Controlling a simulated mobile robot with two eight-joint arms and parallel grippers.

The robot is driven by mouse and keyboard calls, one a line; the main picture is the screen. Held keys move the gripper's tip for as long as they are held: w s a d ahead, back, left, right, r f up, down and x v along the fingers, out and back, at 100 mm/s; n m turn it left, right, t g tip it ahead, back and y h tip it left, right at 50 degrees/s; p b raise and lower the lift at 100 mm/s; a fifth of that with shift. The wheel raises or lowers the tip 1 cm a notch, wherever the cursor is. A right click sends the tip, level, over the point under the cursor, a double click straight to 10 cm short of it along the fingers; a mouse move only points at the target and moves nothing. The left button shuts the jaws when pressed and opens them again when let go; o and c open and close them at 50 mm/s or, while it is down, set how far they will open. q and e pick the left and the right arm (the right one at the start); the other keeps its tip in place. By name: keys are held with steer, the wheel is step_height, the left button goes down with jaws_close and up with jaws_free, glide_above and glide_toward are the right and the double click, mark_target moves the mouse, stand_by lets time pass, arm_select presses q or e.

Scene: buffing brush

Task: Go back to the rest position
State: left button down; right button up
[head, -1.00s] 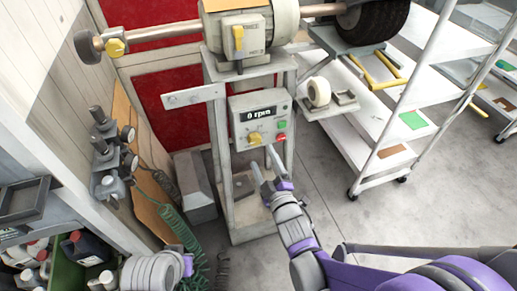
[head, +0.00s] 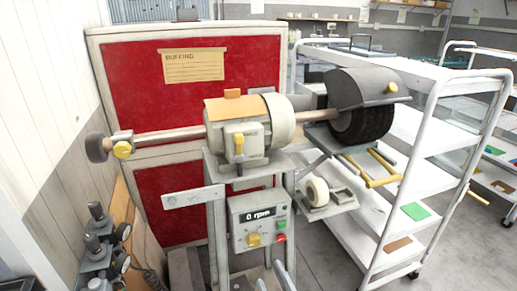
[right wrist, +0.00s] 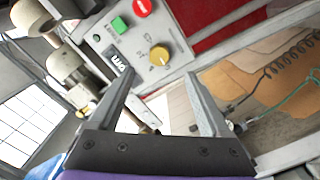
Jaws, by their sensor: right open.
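The buffing machine (head: 240,140) stands on a grey frame in the head view. A dark wheel (head: 362,122) sits at its right end and a small grey wheel (head: 97,147) at its left end. Its control box (head: 259,222) reads 0 rpm and has a yellow knob, a green button and a red button. The tips of my right gripper (head: 272,282) show at the bottom edge, below the control box. In the right wrist view my right gripper (right wrist: 158,80) is open and empty, apart from the panel and its yellow knob (right wrist: 159,56). My left gripper is out of view.
A white shelf cart (head: 430,160) stands at the right. Red panels (head: 190,85) with a buffing sign are behind the machine. Fittings with gauges (head: 98,245) line the left wall. Grey floor shows between frame and cart.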

steer(key=s+d+f+m+g+h, duration=0.45)
steer(key=d+m, duration=0.25)
steer(key=d, duration=0.2)
steer(key=s+d+f+m+g, duration=0.1)
steer(key=s+d+m+g, duration=0.2)
steer(key=s, duration=0.4)
steer(key=s+d+f+m+g, duration=0.2)
steer(key=s+m+g, duration=0.15)
steer(key=s, duration=0.45)
arm_select(q)
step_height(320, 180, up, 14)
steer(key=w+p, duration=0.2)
steer(key=p, duration=1)
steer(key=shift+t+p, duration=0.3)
steer(key=shift+p, duration=0.1)
arm_select(e)
step_height(320, 180, up, 14)
steer(key=w, duration=0.1)
steer(key=shift+w+a+h, duration=0.2)
steer(key=shift+w+h, duration=0.1)
steer(key=shift+h, duration=0.05)
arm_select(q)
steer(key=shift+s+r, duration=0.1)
arm_select(e)
steer(key=shift+s+r, duration=0.1)
steer(key=shift+s, duration=0.1)
steer(key=shift+w, duration=0.1)
